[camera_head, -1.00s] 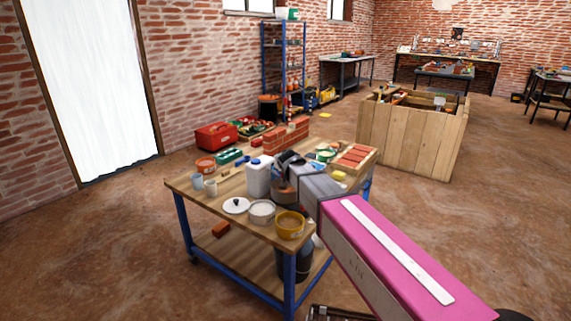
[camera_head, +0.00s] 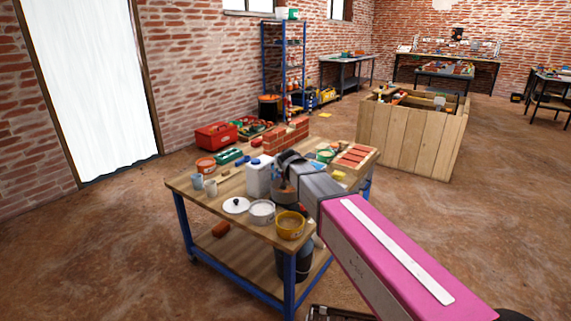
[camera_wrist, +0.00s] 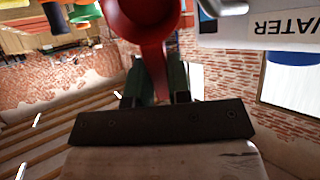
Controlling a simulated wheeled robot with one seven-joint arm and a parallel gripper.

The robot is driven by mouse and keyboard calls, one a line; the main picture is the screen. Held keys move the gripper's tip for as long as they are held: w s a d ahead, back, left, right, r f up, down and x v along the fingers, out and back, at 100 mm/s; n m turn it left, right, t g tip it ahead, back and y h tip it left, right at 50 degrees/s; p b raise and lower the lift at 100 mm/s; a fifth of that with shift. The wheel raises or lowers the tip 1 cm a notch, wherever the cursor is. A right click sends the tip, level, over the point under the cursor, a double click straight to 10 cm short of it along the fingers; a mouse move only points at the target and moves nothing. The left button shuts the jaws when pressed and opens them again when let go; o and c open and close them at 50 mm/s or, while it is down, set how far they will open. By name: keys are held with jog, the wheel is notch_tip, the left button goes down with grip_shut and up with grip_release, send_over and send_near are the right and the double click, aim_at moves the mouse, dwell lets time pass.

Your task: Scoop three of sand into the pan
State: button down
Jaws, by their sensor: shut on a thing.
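My gripper (camera_wrist: 154,92) is shut on the handle of a red scoop (camera_wrist: 143,22) in the wrist view. The scoop's round bowl lies beyond the fingertips, and its contents cannot be made out. In the head view my gripper (camera_head: 288,160) is over the workbench, above a dark grey round pan (camera_head: 284,197) that my arm partly covers. A yellow tub (camera_head: 291,232) with tan, sand-like contents stands at the bench's front corner. The scoop is not clearly visible in the head view.
A white water jug (camera_head: 257,178) stands close to my gripper and also shows in the wrist view (camera_wrist: 260,30). A white tub (camera_head: 262,214), a lid (camera_head: 236,206) and cups (camera_head: 210,187) stand nearby. Bricks (camera_head: 286,136) are behind. A wooden crate (camera_head: 408,142) stands right of the bench.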

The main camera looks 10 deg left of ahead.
jog(key=shift+r, duration=1.85)
